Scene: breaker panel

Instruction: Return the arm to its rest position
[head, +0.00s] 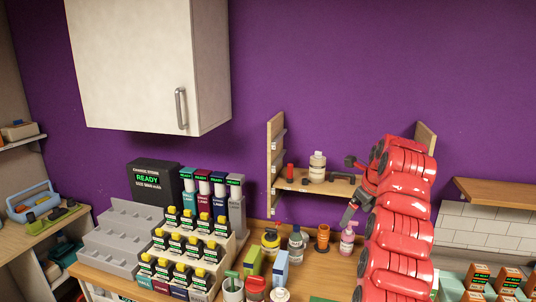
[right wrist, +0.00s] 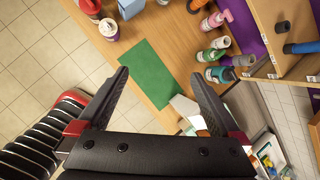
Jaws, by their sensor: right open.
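My right arm (head: 400,215), red and segmented, rises from the lower right of the head view and bends left at its top. My right gripper (head: 350,188) is in front of the small wall shelf, with its dark fingers spread apart. In the right wrist view the right gripper (right wrist: 160,79) is open, and nothing is between its fingers. Below it lie the wooden counter and a green mat (right wrist: 140,72). My left gripper is in neither view.
A closed white cabinet (head: 135,65) hangs upper left. A small shelf (head: 315,186) holds a jar (head: 317,167). Below, the counter is crowded with bottles and a charging station (head: 154,180). Another wooden shelf (head: 500,194) juts out at right. The purple wall above is clear.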

